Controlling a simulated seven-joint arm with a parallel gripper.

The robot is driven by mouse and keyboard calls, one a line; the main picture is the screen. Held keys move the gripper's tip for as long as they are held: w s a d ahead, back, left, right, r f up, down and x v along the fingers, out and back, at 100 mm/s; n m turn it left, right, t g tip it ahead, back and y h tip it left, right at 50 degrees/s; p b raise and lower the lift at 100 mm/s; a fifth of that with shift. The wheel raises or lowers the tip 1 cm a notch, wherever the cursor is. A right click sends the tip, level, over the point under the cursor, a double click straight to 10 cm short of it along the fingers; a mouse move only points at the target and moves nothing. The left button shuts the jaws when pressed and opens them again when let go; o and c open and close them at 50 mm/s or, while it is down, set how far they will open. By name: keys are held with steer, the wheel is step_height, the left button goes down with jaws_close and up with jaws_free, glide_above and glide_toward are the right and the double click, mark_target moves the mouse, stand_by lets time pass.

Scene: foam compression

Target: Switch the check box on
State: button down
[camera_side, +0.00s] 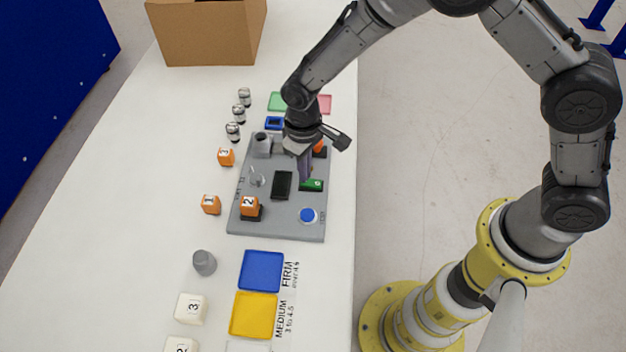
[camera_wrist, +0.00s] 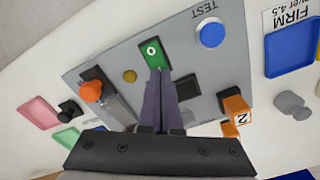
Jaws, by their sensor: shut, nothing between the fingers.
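The check box is a grey panel (camera_side: 268,220) lying on the white table; its grey face (camera_wrist: 125,52) also fills the middle of the wrist view. A green switch (camera_wrist: 152,52) marked with a white 0 is set in it, and it shows in the side view (camera_side: 314,185). My gripper (camera_wrist: 159,72) is shut and empty, its purple fingers pointing down at the green switch. The fingertips overlap the switch's near edge in the wrist view; I cannot tell whether they touch. In the side view my gripper (camera_side: 305,179) is just above the switch.
The panel also bears a blue button (camera_wrist: 211,34), a dark window (camera_side: 282,185), an orange knob (camera_wrist: 91,91) and an orange block marked 2 (camera_side: 249,205). Orange blocks, metal cylinders and coloured trays, such as the blue tray (camera_side: 261,271), stand around. A cardboard box (camera_side: 207,33) stands behind.

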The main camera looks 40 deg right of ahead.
steer(key=shift+f, duration=0.65)
stand_by(0.3)
steer(key=shift+r, duration=3.55)
